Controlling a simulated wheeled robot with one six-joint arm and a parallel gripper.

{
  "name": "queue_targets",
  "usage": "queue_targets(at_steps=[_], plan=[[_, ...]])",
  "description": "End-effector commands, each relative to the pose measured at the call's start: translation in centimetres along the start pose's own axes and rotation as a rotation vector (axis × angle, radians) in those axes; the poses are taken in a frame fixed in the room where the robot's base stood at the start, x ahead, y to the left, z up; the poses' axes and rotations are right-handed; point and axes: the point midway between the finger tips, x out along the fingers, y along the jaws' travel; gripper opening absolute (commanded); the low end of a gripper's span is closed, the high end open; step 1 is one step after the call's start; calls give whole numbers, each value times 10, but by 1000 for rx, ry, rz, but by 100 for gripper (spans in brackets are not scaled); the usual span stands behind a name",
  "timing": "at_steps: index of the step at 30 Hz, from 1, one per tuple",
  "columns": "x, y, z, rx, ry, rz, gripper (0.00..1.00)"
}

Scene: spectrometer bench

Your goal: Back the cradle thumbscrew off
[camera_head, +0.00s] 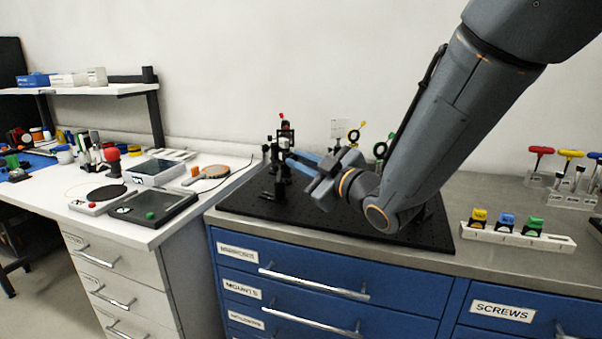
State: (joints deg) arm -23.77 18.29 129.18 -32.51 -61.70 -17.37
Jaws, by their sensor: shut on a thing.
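A black post mount (284,142), with a red tip on top, stands at the left rear of the black breadboard (240,206). My arm reaches in from the upper right. My gripper (290,158) points left, with its blue fingers against the side of the mount. It is shut on the cradle thumbscrew. The thumbscrew is too small and too covered by the fingers to make out, and I cannot tell how far out it is turned.
Yellow and green ringed optics (353,136) stand behind my gripper, partly hidden by my arm. A low black part (271,193) lies in front of the mount. A white holder (518,236) with coloured blocks sits at the right. The breadboard's front left is mostly clear.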

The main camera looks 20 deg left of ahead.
Motion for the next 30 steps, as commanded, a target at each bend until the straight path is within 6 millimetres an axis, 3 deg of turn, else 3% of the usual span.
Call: queue_targets(at_steps=[30], plan=[[1, 0, 2, -968, 5, 5, 0]])
